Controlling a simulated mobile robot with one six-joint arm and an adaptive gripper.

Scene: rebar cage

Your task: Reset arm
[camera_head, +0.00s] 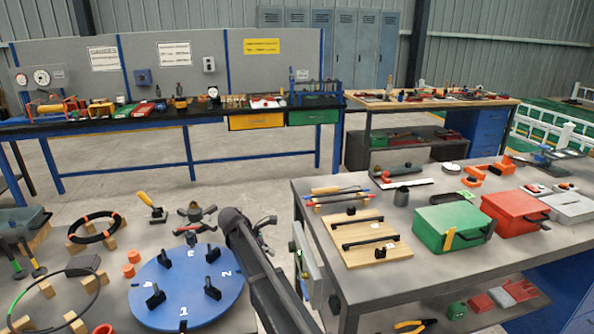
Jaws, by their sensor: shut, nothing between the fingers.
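My dark arm (268,272) rises from the bottom edge, slanting up and left between the blue round board and the right workbench. Its upper end is beside the board's upper right edge. I cannot make out my gripper's fingers; the small dark and grey parts just behind the arm's upper end are too unclear to name. No object is seen held by the arm.
A blue round board (190,300) with black handles and numbers lies left of my arm. The right workbench (390,288) carries a wooden board (352,256), a green box (440,232) and a red box (513,217). Open floor (240,165) lies beyond.

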